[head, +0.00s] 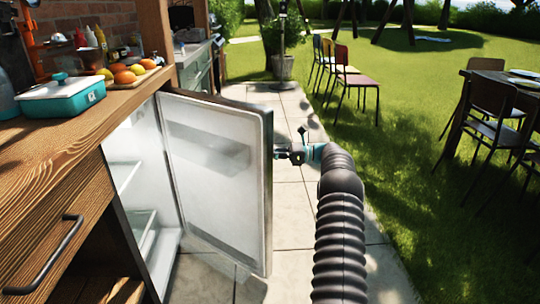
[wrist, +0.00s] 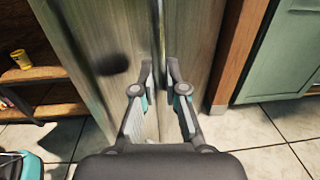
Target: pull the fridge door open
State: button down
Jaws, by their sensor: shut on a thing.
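The fridge door (head: 215,160) stands wide open in the head view, its white inner side and shelf bin facing me. The white fridge interior (head: 130,165) with its shelves shows at the left. My gripper (head: 279,152) is at the outer side of the door, near its free edge. In the wrist view my gripper (wrist: 160,70) has its two fingers close around a thin upright handle (wrist: 161,30) on the grey door front (wrist: 105,50). The fingers are shut on it. The exact contact is hard to see.
A wooden counter (head: 75,115) above the fridge holds a teal box (head: 62,97) and a fruit tray (head: 128,74). Stone paving (head: 295,205) lies beyond the door. Chairs (head: 357,82) stand on the grass, and a dark table (head: 520,85) is at the right.

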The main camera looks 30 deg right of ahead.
jog(key=shift+a, duration=0.1)
jog(key=c, duration=1.2)
grip_release()
jog(key=shift+w+a, duration=0.1)
jog(key=shift+a, duration=0.05)
jog(key=shift+d, duration=0.25)
jog(key=v, duration=1.2)
jog(key=shift+a, duration=0.1)
jog(key=shift+c, duration=0.2)
